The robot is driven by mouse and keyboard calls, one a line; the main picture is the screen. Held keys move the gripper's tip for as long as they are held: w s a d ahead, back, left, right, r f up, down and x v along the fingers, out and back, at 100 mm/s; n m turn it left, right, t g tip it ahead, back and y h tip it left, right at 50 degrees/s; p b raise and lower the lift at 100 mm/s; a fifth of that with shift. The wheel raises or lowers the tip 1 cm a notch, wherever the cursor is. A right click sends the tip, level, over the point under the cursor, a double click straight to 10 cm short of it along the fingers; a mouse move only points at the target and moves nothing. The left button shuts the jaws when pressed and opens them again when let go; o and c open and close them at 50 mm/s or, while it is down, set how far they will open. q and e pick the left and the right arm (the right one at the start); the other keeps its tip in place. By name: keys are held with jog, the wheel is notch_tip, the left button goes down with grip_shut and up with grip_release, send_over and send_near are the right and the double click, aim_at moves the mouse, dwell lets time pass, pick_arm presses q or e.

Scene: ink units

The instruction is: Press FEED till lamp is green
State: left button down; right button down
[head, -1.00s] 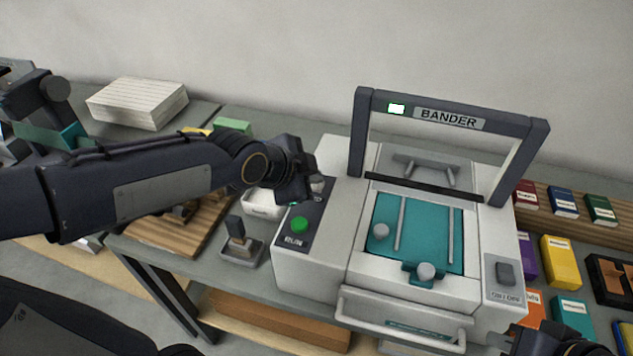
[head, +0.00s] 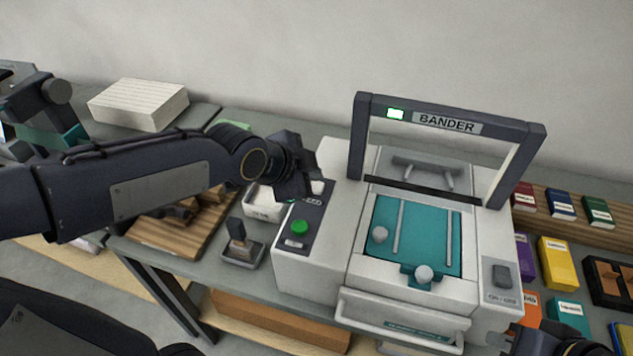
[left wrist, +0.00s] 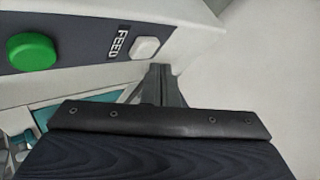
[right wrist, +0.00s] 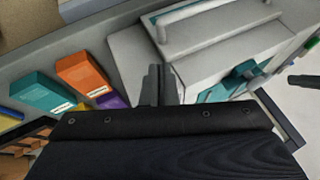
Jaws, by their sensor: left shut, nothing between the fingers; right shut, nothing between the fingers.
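The bander (head: 330,240) stands on the table with its lamp (head: 395,113) on the top bar glowing very pale with a green rim. The white FEED button (left wrist: 145,48) shows clear in the left wrist view, beside its label. In the head view the FEED button (head: 317,187) is partly hidden behind my left gripper (head: 302,190). My left gripper is shut and empty; its fingertips (left wrist: 160,72) appear just beside the button, and I cannot tell whether they touch it. My right gripper (head: 508,342) is shut and empty near the machine's front right corner.
A green button (head: 299,227) sits on the same panel, nearer the front. A stamp (head: 240,245) and a white container (head: 263,208) stand left of the machine. An on/off switch (head: 501,275) and colored boxes (head: 558,262) are at right.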

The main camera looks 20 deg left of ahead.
pick_arm(q)
jog(key=shift+r+p, duration=1.8)
jog(key=shift+r, duration=0.75)
jog(key=shift+f, duration=0.1)
jog(key=s+a+f+n+g, duration=0.1)
jog(key=s+a+f+n, duration=0.2)
jog(key=s+n, duration=0.4)
jog(key=s+a+f+n+g, duration=0.1)
jog(key=s+a+f+n, duration=0.2)
jog(key=s+n, duration=0.5)
jog(key=s+a, duration=0.1)
jog(key=s, duration=0.4)
jog(key=shift+a, duration=0.1)
